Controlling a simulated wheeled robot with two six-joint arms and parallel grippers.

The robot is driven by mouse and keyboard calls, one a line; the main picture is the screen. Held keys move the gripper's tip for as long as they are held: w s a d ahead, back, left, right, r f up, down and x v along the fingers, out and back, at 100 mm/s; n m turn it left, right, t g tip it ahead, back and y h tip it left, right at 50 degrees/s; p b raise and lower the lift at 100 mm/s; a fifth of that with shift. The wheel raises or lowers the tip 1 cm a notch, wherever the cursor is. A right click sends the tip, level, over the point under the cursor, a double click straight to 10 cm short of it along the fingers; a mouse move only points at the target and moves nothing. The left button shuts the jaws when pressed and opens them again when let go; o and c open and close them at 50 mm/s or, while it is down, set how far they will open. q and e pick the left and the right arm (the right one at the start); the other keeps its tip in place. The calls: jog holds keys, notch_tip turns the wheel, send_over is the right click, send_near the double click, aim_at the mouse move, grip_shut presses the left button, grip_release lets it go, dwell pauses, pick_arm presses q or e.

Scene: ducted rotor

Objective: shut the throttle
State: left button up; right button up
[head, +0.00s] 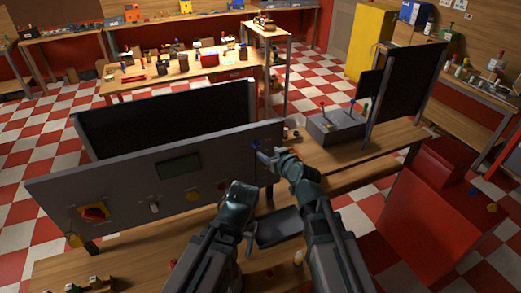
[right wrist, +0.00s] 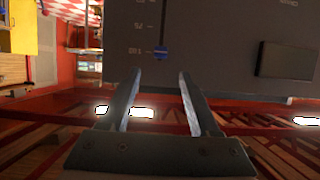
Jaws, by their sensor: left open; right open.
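The throttle is a small blue knob (right wrist: 161,53) in a straight slot with tick marks, on a grey panel (right wrist: 215,30). The right wrist view shows the panel upside down, with the knob at the lower end of the slot there. The blue knob also shows in the head view (head: 256,143), near the panel's upper right. My right gripper (right wrist: 160,76) is open and empty, its fingertips short of the knob and roughly in line with it. In the head view it is at the panel's right end (head: 266,158). My left gripper (head: 250,240) is lower, in front of the panel, open.
The panel also carries a dark display (head: 180,167), a red-and-yellow switch (head: 95,213) and a pale knob (head: 154,207). A grey box with levers (head: 335,127) stands on the table to the right. A red cabinet (head: 425,205) is at far right.

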aim_at(258, 146)
jog(key=b+x, duration=0.3)
jog(key=x, duration=0.6)
jog(key=shift+w+a+f, duration=0.15)
jog(key=shift+w+a, duration=0.05)
jog(key=shift+w, duration=0.05)
grip_shut()
dwell(1.0)
